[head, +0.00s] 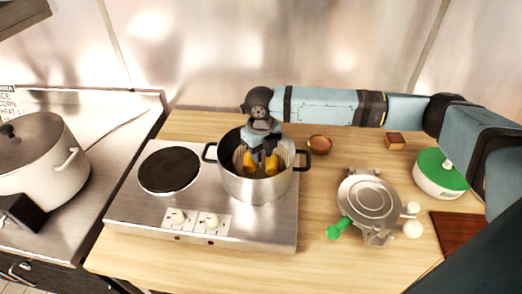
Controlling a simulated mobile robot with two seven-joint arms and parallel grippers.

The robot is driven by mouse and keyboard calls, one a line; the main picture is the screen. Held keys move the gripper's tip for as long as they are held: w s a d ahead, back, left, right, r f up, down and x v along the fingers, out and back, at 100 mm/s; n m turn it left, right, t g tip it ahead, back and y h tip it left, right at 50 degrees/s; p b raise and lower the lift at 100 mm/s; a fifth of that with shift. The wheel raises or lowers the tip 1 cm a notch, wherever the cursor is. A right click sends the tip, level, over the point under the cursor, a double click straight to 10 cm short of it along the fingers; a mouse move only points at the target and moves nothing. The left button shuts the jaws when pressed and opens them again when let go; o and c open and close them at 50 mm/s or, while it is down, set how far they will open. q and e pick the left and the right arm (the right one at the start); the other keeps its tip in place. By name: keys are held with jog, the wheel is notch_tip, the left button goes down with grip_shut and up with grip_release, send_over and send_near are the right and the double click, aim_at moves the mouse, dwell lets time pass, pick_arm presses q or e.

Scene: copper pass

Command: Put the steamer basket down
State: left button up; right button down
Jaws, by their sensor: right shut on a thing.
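The steamer basket (287,157) shows as a ribbed metal wall inside a steel pot (256,188) with two black handles. The pot stands on the right side of a two-plate hob (165,205). My right gripper (261,166), with yellow fingertips, reaches down into the pot from above. It is shut on the basket; the exact grip point is partly hidden by the fingers. The basket's underside is hidden by the pot wall, so I cannot tell whether it touches the bottom. My left gripper is not in view.
A dark hob plate (169,170) is bare on the left. A small brown bowl (319,145) stands right of the pot. A round metal press (370,203) with a green handle, a green-lidded container (440,172) and a brown board (455,238) lie further right. A large white pot (45,165) stands far left.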

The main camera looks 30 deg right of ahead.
jog(key=shift+f, duration=0.1)
jog(key=shift+f, duration=0.15)
jog(key=c, duration=0.9)
grip_release()
jog(key=shift+r, duration=0.35)
notch_tip(320, 180, up, 12)
jog(key=b, duration=0.1)
jog(key=shift+b, duration=0.4)
